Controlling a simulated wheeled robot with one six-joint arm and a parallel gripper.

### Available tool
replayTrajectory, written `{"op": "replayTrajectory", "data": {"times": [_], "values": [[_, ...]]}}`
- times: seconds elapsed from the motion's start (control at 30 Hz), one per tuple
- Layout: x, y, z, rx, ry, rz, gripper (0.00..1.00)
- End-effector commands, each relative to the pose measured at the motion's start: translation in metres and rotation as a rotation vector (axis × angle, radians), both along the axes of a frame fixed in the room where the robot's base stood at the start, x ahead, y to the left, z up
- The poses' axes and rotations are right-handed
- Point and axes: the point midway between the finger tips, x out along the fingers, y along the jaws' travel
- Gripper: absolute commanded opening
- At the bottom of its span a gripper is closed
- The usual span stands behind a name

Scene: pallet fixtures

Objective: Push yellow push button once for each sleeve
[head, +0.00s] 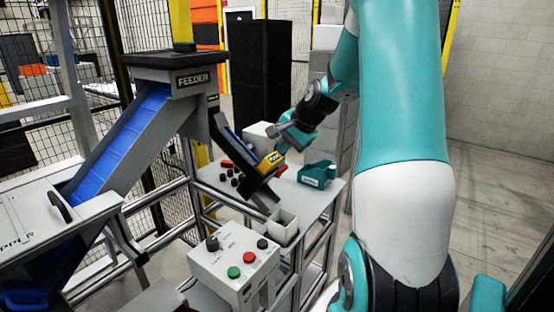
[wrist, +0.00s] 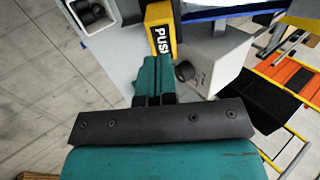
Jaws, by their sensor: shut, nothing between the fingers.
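The yellow push button (head: 271,161) is a yellow block with dark lettering at the lower end of a dark sloped chute on the grey table. In the wrist view the yellow button (wrist: 160,36) reads "PUSH" and lies just beyond my fingertips. My gripper (head: 280,148) is above and close to the button, its fingers shut and empty. In the wrist view the teal fingers of my gripper (wrist: 155,62) are together at the button's near edge; I cannot tell whether they touch it. I cannot make out a sleeve for certain.
A white open bin (head: 284,226) stands in front of the button; the wrist view shows a dark round part there (wrist: 88,12). A control box (head: 235,262) with green and red buttons is nearer. A teal object (head: 316,175) lies right. The feeder (head: 170,75) stands left.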

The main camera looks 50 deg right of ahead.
Motion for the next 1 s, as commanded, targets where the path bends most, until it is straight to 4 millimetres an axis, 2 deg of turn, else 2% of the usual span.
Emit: {"op": "replayTrajectory", "data": {"times": [0.2, 0.33, 1.0], "values": [[-0.023, -0.004, 0.032, -0.004, -0.002, -0.003, 0.00], [-0.029, -0.004, 0.043, -0.003, -0.002, -0.003, 0.00], [-0.031, -0.004, 0.047, -0.002, -0.001, -0.002, 0.00]]}}
